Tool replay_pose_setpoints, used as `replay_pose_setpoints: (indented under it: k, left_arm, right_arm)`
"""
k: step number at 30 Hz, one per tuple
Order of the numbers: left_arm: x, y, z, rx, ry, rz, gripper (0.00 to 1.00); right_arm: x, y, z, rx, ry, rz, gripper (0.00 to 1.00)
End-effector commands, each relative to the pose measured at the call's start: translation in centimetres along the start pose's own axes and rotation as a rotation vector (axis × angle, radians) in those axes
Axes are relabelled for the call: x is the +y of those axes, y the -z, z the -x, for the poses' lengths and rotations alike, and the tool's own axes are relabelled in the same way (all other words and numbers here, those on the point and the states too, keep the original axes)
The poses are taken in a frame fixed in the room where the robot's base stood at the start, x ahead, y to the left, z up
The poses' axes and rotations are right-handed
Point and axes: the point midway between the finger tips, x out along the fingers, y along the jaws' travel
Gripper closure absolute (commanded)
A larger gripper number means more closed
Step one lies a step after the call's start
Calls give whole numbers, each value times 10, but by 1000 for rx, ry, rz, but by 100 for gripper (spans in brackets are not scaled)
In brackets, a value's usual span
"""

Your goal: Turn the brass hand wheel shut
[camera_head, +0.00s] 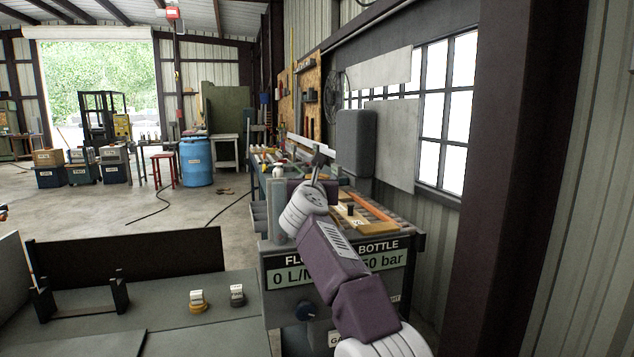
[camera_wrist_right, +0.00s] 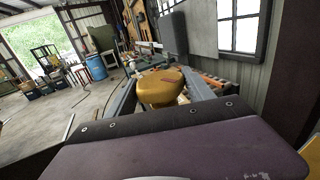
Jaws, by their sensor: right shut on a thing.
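A rounded brass-yellow thing, which I take to be the brass hand wheel (camera_wrist_right: 158,86), fills the space between the two grey fingers of my right gripper (camera_wrist_right: 160,95) in the right wrist view. A reddish mark shows on its top. My right gripper (camera_head: 318,162) is shut on it. In the head view the gripper is above the bench behind the gauge panel, and its wrist hides the wheel, so I cannot make it out there. A panel (camera_head: 281,277) reads "0 L/M", partly covered by my arm, and "BOTTLE 50 bar". My left gripper is in neither view.
The bench beyond holds tools and parts. A yellow and a grey small fitting (camera_head: 237,295) sit on the low counter at front left. A blue barrel (camera_head: 198,162) stands farther off; the floor between is mostly clear.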

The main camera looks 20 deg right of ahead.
Motion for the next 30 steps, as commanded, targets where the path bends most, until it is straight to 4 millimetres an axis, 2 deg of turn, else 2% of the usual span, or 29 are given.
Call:
replay_pose_setpoints:
  k: [7, 8, 9, 10, 20, 23, 27, 30]
  left_arm:
    - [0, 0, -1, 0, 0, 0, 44]
    - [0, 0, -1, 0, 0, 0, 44]
    - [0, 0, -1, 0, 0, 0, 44]
    - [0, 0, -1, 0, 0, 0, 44]
    - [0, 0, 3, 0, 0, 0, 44]
    - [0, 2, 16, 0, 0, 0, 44]
    - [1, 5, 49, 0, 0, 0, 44]
    - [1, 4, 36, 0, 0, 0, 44]
  right_arm:
    - [1, 4, -1, 8, 0, 1, 79]
    - [1, 4, -1, 8, 0, 1, 33]
    - [1, 4, -1, 7, 0, 1, 22]
    - [1, 4, -1, 7, 0, 1, 17]
    - [0, -2, 0, 3, -1, 1, 17]
    - [0, -16, 0, 3, -1, 0, 17]
    - [1, -50, 0, 4, -1, 1, 17]
    - [-23, -54, 11, 2, 3, -1, 17]
